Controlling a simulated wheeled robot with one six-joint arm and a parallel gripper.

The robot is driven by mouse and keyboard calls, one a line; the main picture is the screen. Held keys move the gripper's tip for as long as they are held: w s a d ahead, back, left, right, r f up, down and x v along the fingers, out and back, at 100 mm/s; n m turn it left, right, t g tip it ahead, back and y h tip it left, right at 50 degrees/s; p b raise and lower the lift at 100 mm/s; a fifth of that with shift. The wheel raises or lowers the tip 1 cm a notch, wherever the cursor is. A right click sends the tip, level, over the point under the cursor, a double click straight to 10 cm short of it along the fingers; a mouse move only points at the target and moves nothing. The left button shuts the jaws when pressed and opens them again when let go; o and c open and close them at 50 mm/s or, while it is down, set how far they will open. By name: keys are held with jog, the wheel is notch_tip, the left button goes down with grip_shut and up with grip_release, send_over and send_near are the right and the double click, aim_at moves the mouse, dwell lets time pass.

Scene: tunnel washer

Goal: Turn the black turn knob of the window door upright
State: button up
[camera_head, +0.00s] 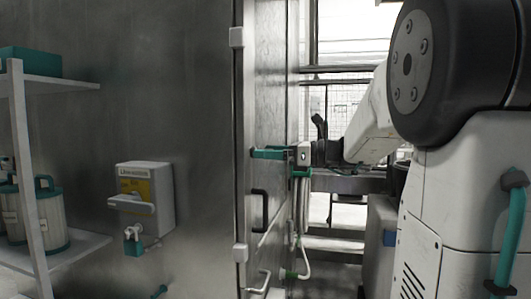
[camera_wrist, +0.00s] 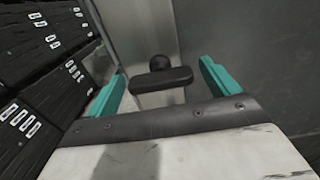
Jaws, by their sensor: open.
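In the wrist view the black turn knob (camera_wrist: 162,80) has a bar-shaped grip lying nearly level across the picture, with a round black hub behind it. It sits between the two teal fingers of my gripper (camera_wrist: 160,84). The fingers are apart, with a gap on each side of the bar, and I see no contact. In the head view my gripper (camera_head: 268,153) reaches left to the metal door face (camera_head: 268,90). I cannot make out the knob in the head view.
A grey box with a yellow label (camera_head: 146,192) and a teal padlock (camera_head: 133,244) is on the steel wall at left. A shelf (camera_head: 60,250) with teal-lidded canisters stands further left. A black door handle (camera_head: 259,211) is below my gripper. Dark panels (camera_wrist: 45,70) show left in the wrist view.

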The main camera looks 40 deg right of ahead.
jog(key=shift+w+a, duration=0.35)
jog(key=shift+w, duration=0.1)
jog(key=c, duration=1)
jog(key=n, duration=0.4)
jog(key=shift+s+n, duration=0.1)
jog(key=shift+n, duration=0.2)
jog(key=n, duration=0.4)
jog(key=shift+f+n, duration=0.1)
jog(key=shift+n, duration=0.2)
jog(key=n, duration=0.4)
jog(key=shift+a+n, duration=0.1)
jog(key=shift+n, duration=0.2)
jog(key=shift+f+n, duration=0.1)
jog(key=shift+n, duration=2)
